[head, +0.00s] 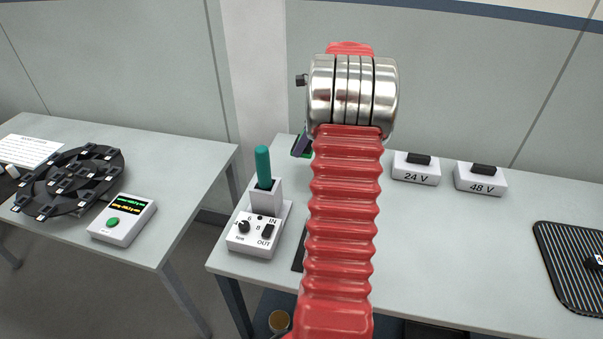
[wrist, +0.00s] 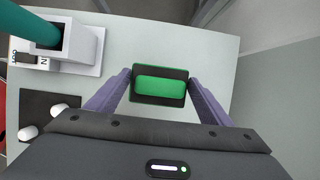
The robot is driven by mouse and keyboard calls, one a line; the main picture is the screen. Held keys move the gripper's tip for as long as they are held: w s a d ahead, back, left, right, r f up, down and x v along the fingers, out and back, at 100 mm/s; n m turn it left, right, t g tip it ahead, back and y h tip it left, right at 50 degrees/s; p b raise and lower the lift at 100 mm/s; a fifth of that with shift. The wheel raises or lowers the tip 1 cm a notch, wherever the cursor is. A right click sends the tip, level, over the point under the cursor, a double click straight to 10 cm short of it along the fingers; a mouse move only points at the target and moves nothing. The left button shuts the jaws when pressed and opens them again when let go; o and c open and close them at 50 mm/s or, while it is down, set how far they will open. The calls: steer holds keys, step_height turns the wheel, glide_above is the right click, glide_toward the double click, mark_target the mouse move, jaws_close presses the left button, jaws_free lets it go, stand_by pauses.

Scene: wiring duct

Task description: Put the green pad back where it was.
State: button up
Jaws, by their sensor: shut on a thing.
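The green pad (wrist: 161,87) is a bright green block on a black backing, in the middle of the wrist view. My gripper (wrist: 158,82) has its two purple fingers shut on the pad's left and right ends. In the head view my red arm hides most of the gripper; one purple finger and a sliver of the green pad (head: 295,153) show just left of the arm, near the table's back edge. I cannot tell how far the pad is above the table. A dark mat (wrist: 38,103) with white pegs lies at lower left in the wrist view.
A white box with a teal handle (head: 263,165) and a knob stands left on the grey table (head: 440,240). Blocks marked 24 V (head: 416,175) and 48 V (head: 480,184) stand at the back right. A ribbed black mat (head: 570,270) lies far right. A left table holds a black rack (head: 75,185) and a meter (head: 122,220).

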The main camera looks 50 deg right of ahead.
steer(key=shift+f, duration=2.5)
steer(key=shift+f, duration=2.5)
steer(key=o, duration=1.1)
steer(key=shift+c, duration=0.2)
steer(key=v, duration=1.2)
